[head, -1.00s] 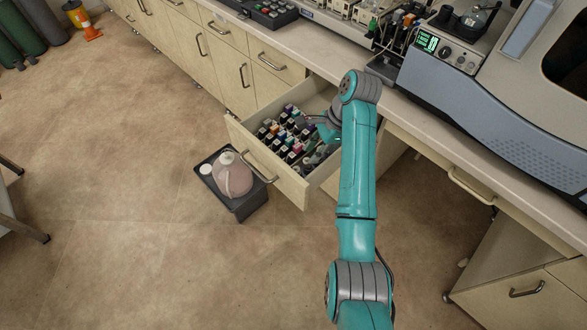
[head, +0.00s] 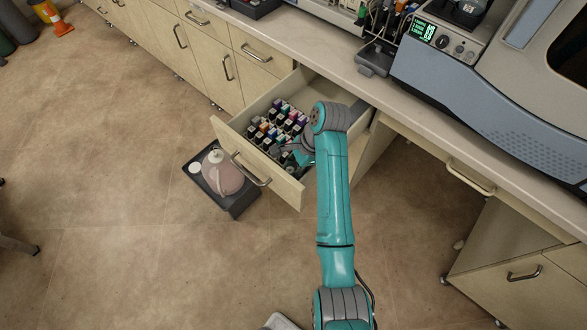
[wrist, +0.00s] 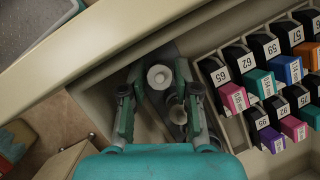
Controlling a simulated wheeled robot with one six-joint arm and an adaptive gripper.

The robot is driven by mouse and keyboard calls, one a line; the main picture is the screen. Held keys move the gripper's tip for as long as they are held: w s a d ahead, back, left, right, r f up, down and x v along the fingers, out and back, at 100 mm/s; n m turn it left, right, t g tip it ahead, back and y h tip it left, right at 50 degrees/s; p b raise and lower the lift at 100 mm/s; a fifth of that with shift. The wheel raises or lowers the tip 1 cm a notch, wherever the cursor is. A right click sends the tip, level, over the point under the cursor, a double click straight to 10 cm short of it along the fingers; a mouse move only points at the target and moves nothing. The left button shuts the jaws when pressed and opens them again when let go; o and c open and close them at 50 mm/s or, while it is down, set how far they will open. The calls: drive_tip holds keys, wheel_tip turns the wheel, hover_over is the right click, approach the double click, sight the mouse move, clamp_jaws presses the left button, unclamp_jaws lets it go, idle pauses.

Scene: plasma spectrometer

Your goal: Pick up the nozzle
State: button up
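My gripper (wrist: 158,82) is open and points down into the front section of an open drawer. In the wrist view a pale, round-topped piece (wrist: 160,77), which looks like a nozzle, stands between the two fingertips. Gaps show on both sides of it. I cannot tell for sure which is the nozzle. In the head view my gripper (head: 289,160) is low in the drawer, and the pieces are hard to make out there.
Rows of numbered, coloured cartridges (wrist: 255,90) fill the drawer right of my gripper. The drawer front (head: 270,178) is close by on the other side. A dark tray (head: 240,200) with a pinkish jug (head: 222,172) stands on the floor below. The counter (head: 420,105) runs behind.

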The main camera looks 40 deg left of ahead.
clamp_jaws()
drive_tip(key=shift+r, duration=0.1)
